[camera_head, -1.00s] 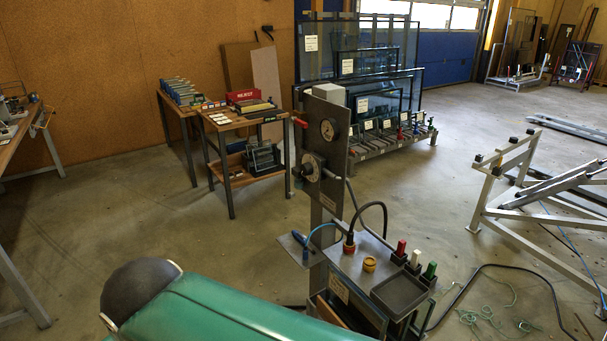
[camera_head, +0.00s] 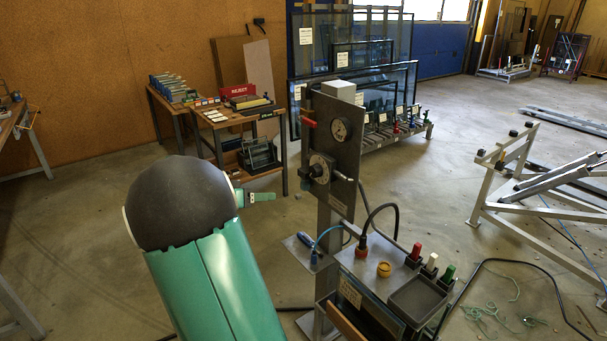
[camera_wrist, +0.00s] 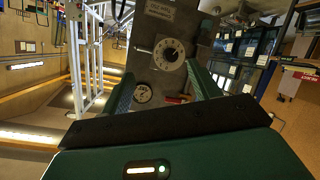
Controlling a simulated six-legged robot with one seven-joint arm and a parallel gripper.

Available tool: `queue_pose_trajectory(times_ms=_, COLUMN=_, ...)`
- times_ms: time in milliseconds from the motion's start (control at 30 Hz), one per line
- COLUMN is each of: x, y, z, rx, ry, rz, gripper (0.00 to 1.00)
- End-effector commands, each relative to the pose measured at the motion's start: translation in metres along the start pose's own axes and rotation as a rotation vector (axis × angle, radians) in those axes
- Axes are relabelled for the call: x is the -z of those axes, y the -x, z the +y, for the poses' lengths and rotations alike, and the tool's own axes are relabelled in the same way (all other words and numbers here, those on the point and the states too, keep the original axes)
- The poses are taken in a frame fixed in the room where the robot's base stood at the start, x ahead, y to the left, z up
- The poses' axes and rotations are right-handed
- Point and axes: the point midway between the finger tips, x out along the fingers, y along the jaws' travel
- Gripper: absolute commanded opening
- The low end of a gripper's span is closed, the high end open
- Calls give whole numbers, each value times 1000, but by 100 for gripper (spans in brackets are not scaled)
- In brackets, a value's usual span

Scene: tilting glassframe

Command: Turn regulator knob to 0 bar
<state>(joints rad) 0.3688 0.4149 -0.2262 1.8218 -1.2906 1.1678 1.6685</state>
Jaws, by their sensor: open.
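The regulator knob (camera_head: 320,168) is a dark round dial with pale markings on an upright grey metal panel (camera_head: 346,172). A round pressure gauge (camera_head: 341,130) sits above it. In the wrist view, which is upside down, the knob (camera_wrist: 170,54) shows between my fingers and the gauge (camera_wrist: 143,93) below it. My gripper (camera_wrist: 159,70) is open and empty, facing the panel with a gap to the knob. In the head view a small part of my gripper (camera_head: 262,197) shows left of the panel; my arm hides the rest. The dial's reading is too small to tell.
A red lever (camera_head: 308,122) sticks out left of the gauge. Below stands a bench with a black tray (camera_head: 418,300), a yellow cap (camera_head: 384,269) and red, white and green handles. A side table (camera_head: 240,115) and glass panes (camera_head: 365,55) stand behind.

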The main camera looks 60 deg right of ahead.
Motion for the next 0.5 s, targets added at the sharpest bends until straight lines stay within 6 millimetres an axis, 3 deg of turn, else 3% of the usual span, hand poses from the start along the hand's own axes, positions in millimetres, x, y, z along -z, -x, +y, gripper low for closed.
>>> queue_pose_trajectory(times_ms=33, x=3, y=-24, z=-8, rx=-47, ry=-32, rz=54, gripper=62)
queue_pose_trajectory(times_ms=200, x=15, y=-76, z=-29, rx=-118, ry=-147, rz=236, gripper=62)
queue_pose_trajectory(times_ms=300, x=19, y=-94, z=-37, rx=-129, ry=-187, rz=307, gripper=62)
queue_pose_trajectory(times_ms=500, x=24, y=-109, z=-41, rx=-130, ry=-215, rz=348, gripper=62)
